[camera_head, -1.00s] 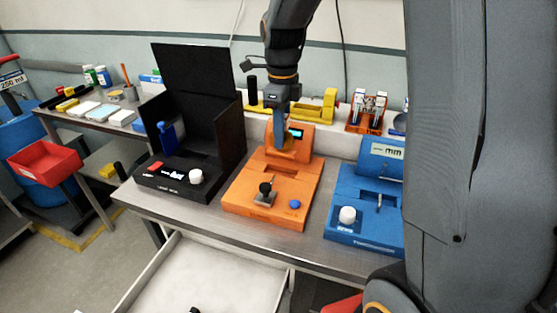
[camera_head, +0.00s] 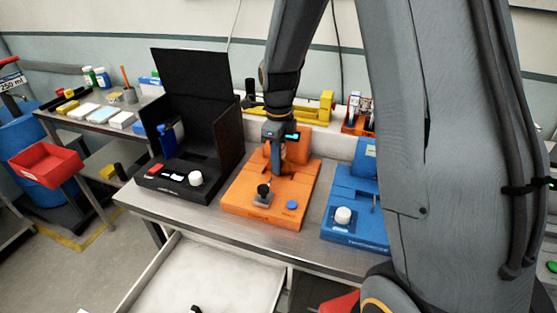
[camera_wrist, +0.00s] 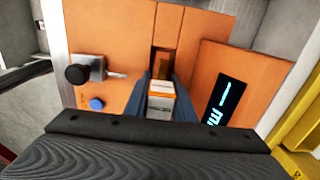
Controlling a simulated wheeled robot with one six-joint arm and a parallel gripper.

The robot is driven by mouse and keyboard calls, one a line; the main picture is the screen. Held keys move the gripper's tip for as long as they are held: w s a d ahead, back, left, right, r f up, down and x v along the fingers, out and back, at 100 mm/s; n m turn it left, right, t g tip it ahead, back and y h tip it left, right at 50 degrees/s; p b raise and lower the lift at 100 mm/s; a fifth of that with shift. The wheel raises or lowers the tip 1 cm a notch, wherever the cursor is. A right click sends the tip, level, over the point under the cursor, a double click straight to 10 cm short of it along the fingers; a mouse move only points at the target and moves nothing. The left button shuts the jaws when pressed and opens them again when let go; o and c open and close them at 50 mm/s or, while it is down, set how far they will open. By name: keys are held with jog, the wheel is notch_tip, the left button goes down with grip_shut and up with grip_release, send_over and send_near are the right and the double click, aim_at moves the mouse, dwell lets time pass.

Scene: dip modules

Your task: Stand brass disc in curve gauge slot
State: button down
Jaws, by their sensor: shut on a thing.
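The curve gauge is the orange station (camera_head: 240,205) on the bench. It has a lit display, a black-knobbed lever and a blue button. It also fills the wrist view (camera_wrist: 125,30), where its narrow slot (camera_wrist: 164,40) runs away from my fingers. My gripper (camera_head: 277,173) is low over the gauge's middle, in front of its upright display part. In the wrist view my gripper (camera_wrist: 160,88) is shut on a small piece with a white and orange end. A brownish, brass-coloured part (camera_wrist: 162,66) shows just beyond it, in line with the slot. The disc's lower edge is hidden, so seating cannot be told.
A black station (camera_head: 185,185) with a raised lid stands left of the gauge. A blue station (camera_head: 345,215) stands right, partly behind my arm. A yellow fixture (camera_head: 315,110) is behind. A white tray (camera_head: 215,275) lies below the bench front.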

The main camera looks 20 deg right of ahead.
jog(key=c, duration=1.5)
grip_release()
jog(key=shift+f, duration=0.1)
notch_tip(320, 180, up, 12)
jog(key=b, duration=0.3)
